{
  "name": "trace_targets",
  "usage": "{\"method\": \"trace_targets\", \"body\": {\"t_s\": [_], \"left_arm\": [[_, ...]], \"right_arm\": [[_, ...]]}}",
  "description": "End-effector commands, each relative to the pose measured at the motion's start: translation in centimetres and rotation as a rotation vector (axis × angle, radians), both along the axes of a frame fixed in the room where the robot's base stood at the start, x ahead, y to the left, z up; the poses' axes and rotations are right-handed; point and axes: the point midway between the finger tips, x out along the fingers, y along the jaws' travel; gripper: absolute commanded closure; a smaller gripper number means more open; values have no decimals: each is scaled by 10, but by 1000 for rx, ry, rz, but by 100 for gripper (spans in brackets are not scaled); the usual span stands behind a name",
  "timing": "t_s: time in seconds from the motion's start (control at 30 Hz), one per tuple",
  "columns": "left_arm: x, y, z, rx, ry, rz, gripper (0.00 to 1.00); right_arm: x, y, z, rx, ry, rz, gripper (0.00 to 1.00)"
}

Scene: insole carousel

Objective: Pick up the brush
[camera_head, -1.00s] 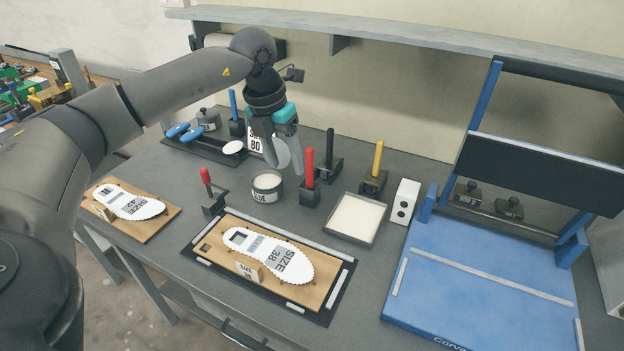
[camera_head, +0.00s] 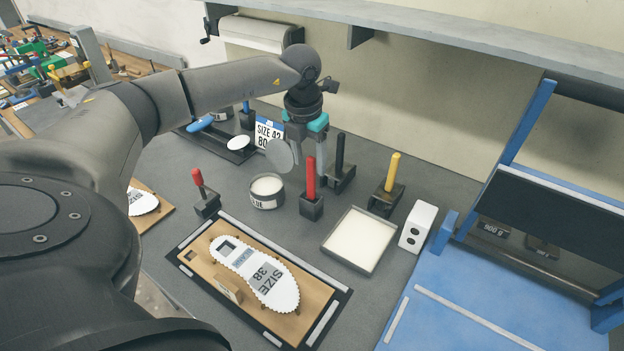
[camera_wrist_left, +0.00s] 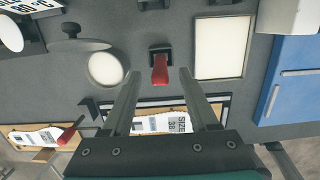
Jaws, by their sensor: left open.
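Several upright coloured handles stand in dark holders; which one is the brush is not labelled. A red handle (camera_head: 310,178) stands upright in a black block right of the glue can (camera_head: 267,190). My left gripper (camera_head: 309,170) is open and points down over this red handle. In the left wrist view the red handle (camera_wrist_left: 160,70) shows end-on between the open fingertips (camera_wrist_left: 159,76), with a gap on both sides. A black handle (camera_head: 340,155) and a yellow handle (camera_head: 392,172) stand behind and to the right. My right gripper is not in view.
A red-handled tool (camera_head: 198,180) leans in a block at left. A pale-filled tray (camera_head: 358,240) and white box (camera_head: 418,226) stand right. A size 38 insole (camera_head: 262,270) lies on a board in front. The blue press (camera_head: 470,310) is at right.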

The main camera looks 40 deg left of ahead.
Motion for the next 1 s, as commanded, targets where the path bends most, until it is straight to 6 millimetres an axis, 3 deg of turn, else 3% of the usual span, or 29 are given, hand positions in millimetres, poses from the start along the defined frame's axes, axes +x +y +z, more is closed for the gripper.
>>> {"method": "trace_targets", "body": {"t_s": [0.1, 0.33, 0.6, 0.9, 1.0], "left_arm": [[2, 0, -16, -1, 2, -1, 40], [3, 0, -32, 1, 3, -1, 40], [8, 0, -70, -1, 1, 0, 40], [8, 0, -75, -1, -1, -1, 40], [8, 1, -75, -1, -1, -1, 51]], "right_arm": [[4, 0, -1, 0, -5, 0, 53], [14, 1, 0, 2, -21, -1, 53], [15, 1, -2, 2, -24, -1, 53], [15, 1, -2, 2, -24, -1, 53], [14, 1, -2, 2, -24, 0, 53]]}}
